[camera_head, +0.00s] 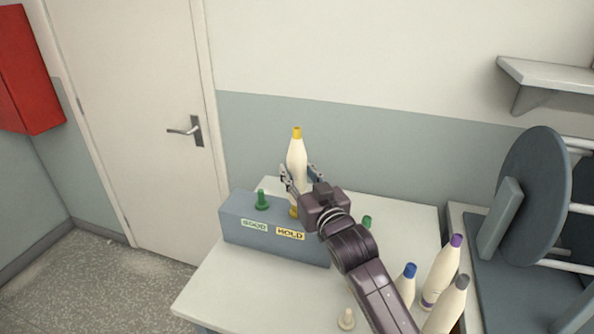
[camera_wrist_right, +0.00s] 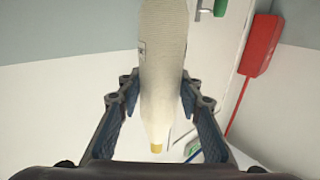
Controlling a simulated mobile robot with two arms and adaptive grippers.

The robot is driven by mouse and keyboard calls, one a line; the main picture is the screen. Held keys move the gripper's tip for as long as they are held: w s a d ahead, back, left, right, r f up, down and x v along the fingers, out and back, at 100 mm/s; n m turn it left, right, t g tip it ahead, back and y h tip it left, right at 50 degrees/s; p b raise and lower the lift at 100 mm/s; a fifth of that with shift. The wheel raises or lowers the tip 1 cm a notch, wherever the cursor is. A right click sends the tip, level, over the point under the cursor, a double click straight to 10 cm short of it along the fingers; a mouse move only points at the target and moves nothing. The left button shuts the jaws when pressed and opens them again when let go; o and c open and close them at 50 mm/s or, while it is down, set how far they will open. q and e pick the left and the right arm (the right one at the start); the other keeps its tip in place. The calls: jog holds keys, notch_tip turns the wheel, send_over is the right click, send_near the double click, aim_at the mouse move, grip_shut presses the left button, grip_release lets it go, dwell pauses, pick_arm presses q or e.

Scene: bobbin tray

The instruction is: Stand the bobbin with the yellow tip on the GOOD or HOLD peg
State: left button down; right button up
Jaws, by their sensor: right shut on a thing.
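The cream bobbin with the yellow tip (camera_head: 297,158) is upright, tip up. My right gripper (camera_head: 300,174) is shut on its body. The bobbin's lower end is at the yellow HOLD peg (camera_head: 294,212), part of which shows below it; I cannot tell whether it is seated there. The green GOOD peg (camera_head: 262,201) stands bare to the left on the same grey block (camera_head: 240,232). In the right wrist view, the bobbin (camera_wrist_right: 162,65) is between the two fingers, with its yellow tip towards the bottom. My left gripper is not in view.
Bobbins with blue (camera_head: 409,284), purple (camera_head: 441,270) and grey (camera_head: 448,306) tips stand at the right. A green top (camera_head: 367,221) shows behind my right arm. A small cream peg (camera_head: 346,320) is at the front. The table (camera_head: 235,290) is clear before the block.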

jog(key=shift+f, duration=0.4)
jog(key=o, duration=1.3)
jog(key=v, duration=1.2)
jog(key=shift+f, duration=0.1)
